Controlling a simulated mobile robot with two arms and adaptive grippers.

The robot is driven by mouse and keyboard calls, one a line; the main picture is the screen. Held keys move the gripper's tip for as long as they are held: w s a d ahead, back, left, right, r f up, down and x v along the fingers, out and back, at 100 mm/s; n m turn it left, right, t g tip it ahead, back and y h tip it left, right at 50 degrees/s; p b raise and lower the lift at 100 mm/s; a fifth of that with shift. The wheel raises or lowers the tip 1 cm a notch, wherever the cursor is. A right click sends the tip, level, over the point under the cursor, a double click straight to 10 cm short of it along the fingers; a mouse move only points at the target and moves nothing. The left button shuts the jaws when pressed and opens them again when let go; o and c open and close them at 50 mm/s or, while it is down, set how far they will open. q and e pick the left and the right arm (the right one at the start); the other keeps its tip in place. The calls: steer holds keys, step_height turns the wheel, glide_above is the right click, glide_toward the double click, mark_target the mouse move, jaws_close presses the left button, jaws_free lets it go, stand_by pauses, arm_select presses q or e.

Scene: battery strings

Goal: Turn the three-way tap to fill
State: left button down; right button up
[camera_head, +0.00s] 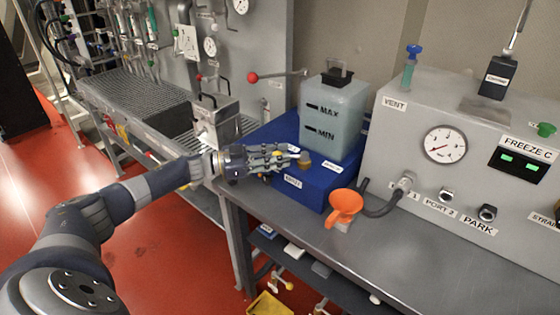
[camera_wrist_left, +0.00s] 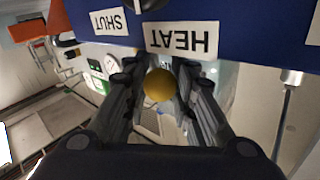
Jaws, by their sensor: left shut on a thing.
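The blue box (camera_head: 312,193) stands on the grey bench, with small white labels that are too small to read in the head view. My left gripper (camera_head: 297,158) reaches in from the left over the box top, with its fingers at a small brass part (camera_head: 304,163), which looks like the tap. In the left wrist view, my left gripper (camera_wrist_left: 160,88) is closed around a round yellow knob (camera_wrist_left: 158,85). The rest of the tap is hidden. My right gripper is not in view.
A translucent tank (camera_head: 335,115) marked MAX and MIN stands on the blue box. An orange funnel (camera_head: 345,205) is in front of the box. A grey panel (camera_head: 405,130) with a gauge stands at right. A red-knobbed lever (camera_head: 253,77) is behind.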

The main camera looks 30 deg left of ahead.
arm_select(q)
steer(key=shift+w+a+r, duration=0.1)
steer(key=shift+r, duration=0.05)
steer(key=c, duration=1.3)
jaws_free()
steer(key=v, duration=1.2)
